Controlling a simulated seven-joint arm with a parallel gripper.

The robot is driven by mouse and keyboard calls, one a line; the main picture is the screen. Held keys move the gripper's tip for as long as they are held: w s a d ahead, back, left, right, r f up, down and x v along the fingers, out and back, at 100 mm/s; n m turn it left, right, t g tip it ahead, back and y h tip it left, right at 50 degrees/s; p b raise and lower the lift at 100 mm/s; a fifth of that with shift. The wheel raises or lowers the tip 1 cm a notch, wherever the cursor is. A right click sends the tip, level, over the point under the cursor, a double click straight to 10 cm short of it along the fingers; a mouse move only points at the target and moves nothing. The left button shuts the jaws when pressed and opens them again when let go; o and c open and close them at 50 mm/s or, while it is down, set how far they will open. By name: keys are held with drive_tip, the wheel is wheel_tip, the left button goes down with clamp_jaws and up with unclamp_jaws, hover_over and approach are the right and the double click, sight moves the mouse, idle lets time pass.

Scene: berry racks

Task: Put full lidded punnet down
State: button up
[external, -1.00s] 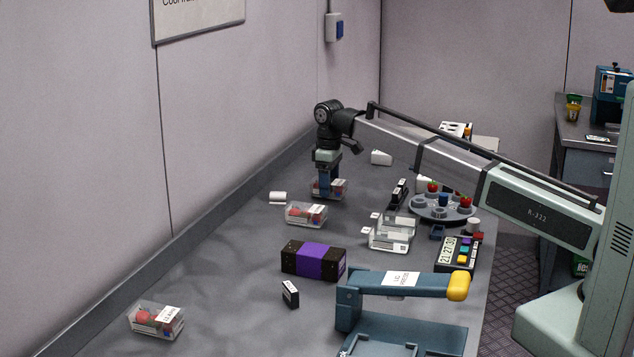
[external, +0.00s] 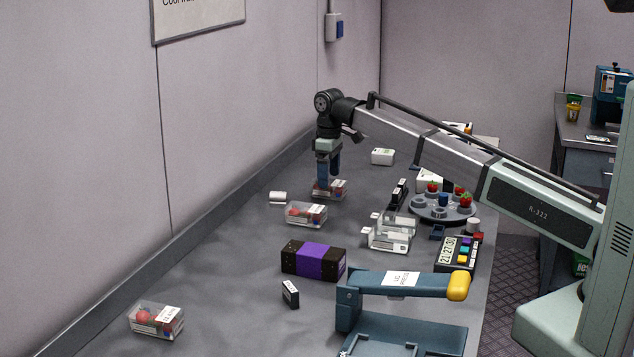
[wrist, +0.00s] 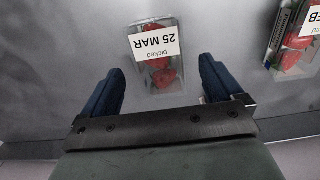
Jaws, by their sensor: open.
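A full lidded punnet (external: 329,190) with red fruit and a white label stands on the bench below my gripper (external: 329,182). In the wrist view the same punnet (wrist: 157,52) shows its label reading "25 MAR". My gripper (wrist: 163,88) is open there, with one blue finger to each side and the punnet mostly beyond the fingertips. The fingers look apart from the punnet.
Another filled punnet (external: 306,214) stands close by in front, and one more (external: 156,320) is at the near left. Empty clear punnets (external: 390,232), a purple-banded box (external: 313,261) and a round fruit rack (external: 443,208) stand to the right.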

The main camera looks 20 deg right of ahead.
wheel_tip(320, 180, up, 9)
idle(0.3)
idle(0.5)
